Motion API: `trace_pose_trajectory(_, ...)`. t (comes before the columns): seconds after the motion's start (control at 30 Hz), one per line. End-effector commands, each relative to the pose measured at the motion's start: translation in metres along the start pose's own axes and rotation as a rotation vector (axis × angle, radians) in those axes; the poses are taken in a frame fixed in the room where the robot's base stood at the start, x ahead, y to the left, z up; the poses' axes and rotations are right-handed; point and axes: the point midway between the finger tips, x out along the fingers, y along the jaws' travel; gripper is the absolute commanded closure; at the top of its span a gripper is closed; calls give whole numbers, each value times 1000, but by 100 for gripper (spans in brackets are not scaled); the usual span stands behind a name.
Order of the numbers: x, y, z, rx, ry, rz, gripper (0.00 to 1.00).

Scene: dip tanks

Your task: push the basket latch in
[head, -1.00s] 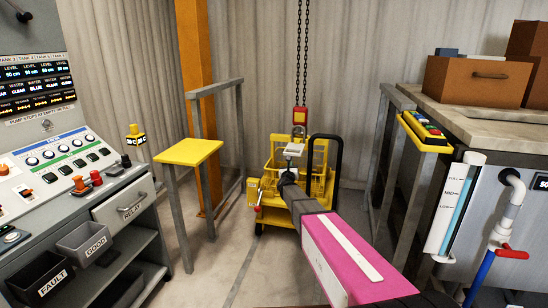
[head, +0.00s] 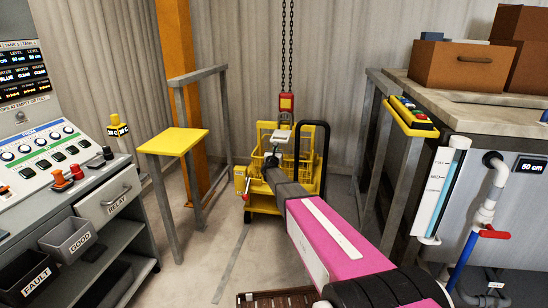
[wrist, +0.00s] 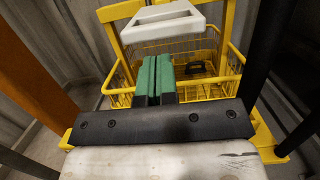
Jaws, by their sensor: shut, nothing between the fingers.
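The yellow wire basket (head: 310,163) sits on a yellow cart in the head view, under a hanging chain. In the wrist view the basket (wrist: 232,68) lies beyond my fingers, with a pale grey handle-like bar (wrist: 165,22) across the top. My gripper (wrist: 158,65) shows green fingers pressed together with nothing between them, over the near side of the basket. I cannot tell whether they touch it. A small dark part (wrist: 194,69) shows inside the basket outline; I cannot tell whether it is the latch. In the head view my arm hides part of the basket.
A red-ended lever (head: 246,186) is on the cart's left side, and a black hoop (head: 325,150) on its right.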

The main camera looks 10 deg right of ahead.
Motion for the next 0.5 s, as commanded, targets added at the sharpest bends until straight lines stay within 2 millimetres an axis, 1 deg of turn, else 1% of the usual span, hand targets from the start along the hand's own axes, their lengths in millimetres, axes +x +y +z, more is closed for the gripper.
trace_pose_trajectory(0.03,14,1,-1,0,-1,-1,100)
trace_pose_trajectory(0.2,39,0,-1,-1,0,-1,100)
trace_pose_trajectory(0.33,49,0,-1,-1,0,0,100)
trace_pose_trajectory(0.5,50,0,0,-1,0,0,100)
